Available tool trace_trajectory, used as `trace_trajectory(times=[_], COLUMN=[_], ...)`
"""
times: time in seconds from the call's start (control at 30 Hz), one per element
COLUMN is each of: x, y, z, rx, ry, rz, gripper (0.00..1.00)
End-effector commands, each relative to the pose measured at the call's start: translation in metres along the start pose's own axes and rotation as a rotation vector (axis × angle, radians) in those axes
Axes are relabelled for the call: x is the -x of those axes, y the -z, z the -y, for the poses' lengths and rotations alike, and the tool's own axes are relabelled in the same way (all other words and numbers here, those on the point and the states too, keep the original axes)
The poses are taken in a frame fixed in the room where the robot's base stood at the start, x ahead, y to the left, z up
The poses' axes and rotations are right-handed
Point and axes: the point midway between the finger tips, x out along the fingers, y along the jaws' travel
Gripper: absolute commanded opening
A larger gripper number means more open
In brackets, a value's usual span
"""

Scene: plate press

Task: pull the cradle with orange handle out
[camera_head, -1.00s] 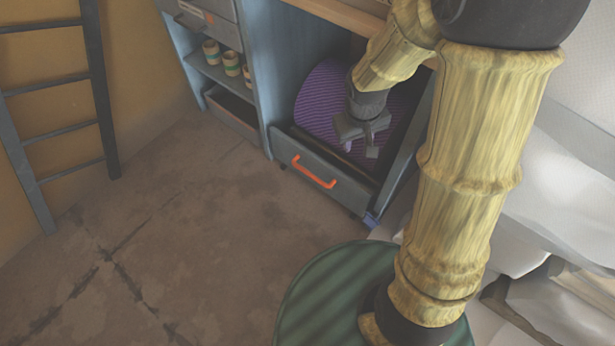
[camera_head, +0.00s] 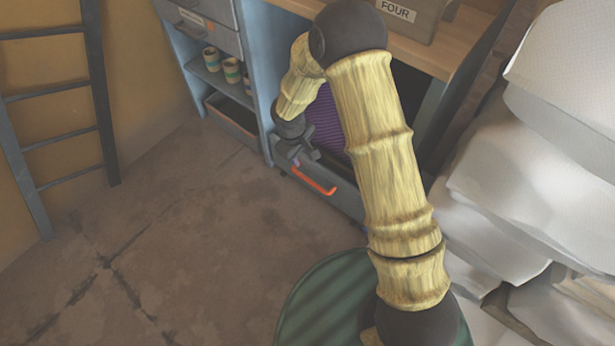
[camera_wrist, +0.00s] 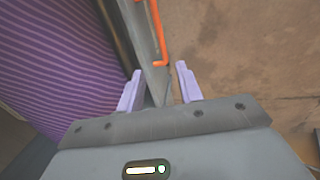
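The cradle (camera_head: 348,203) is a grey-blue drawer low in the blue cabinet, with an orange handle (camera_head: 313,181) on its front. It holds a purple ribbed roll (camera_head: 326,122), partly hidden by my arm. In the wrist view the orange handle (camera_wrist: 159,40) is ahead of my fingers, the cradle's front edge (camera_wrist: 152,72) runs between their tips, and the purple roll (camera_wrist: 60,55) is on the left. My gripper (camera_wrist: 160,72) is open, with its pale purple fingers spread apart and nothing held. In the head view my gripper (camera_head: 298,158) is at the handle's left end.
The blue cabinet (camera_head: 262,95) has shelves with cups (camera_head: 232,70) at left. A wooden top above bears a box marked FOUR (camera_head: 408,15). White sacks (camera_head: 540,170) are piled at right. A dark ladder (camera_head: 105,100) stands at left. The floor (camera_head: 190,240) before the cabinet is clear.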

Motion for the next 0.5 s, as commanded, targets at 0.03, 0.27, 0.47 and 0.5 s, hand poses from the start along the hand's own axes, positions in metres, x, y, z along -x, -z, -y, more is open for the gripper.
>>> trace_trajectory(times=[0.03,0.27,0.47,0.5], x=[-0.002,-0.027,-0.062,-0.069], y=[0.0,-0.001,-0.001,-0.001], z=[0.0,0.001,0.001,0.001], rx=[-0.001,-0.002,-0.003,-0.003], ry=[0.0,0.001,0.001,0.001], rz=[0.0,0.003,0.002,0.001], gripper=[0.36,0.36,0.36,0.36])
